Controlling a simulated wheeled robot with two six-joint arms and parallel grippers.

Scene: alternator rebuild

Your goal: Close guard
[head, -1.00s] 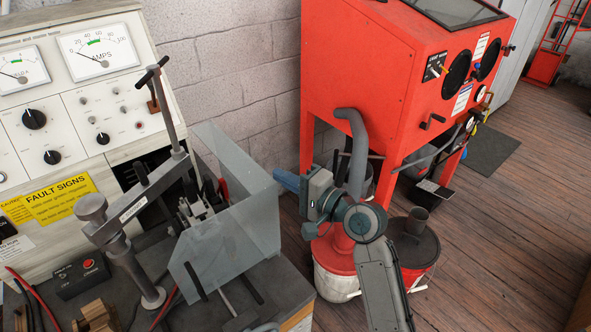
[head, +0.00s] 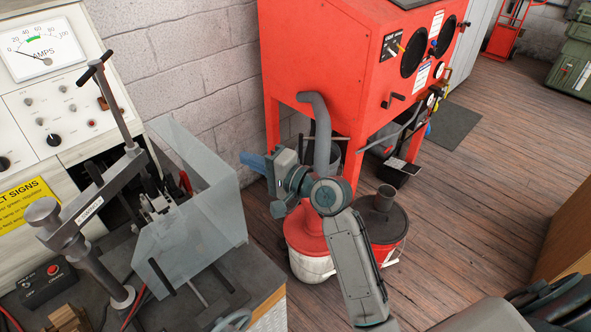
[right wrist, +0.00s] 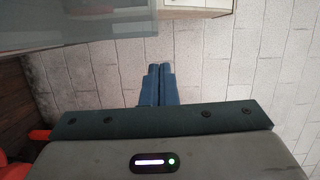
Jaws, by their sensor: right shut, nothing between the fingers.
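The guard (head: 205,222) is a clear, see-through box of panels on the test bench. It stands to the right of the clamp post and fixture (head: 155,205). I cannot tell from its pose how far it is swung. A pane of the guard (right wrist: 80,22) also crosses the upper left of the right wrist view. My right gripper (head: 245,160) has blue fingers and is just beyond the guard's right edge in the head view, apparently apart from it. Its fingertips (right wrist: 159,67) are together and empty in the right wrist view. My left gripper is not in view.
A red blast cabinet (head: 340,70) stands behind my right arm. A red and white bucket (head: 310,255) and a lidded drum (head: 383,222) stand on the floor below it. The meter panel (head: 50,110) is at the left. Wooden floor lies open at the right.

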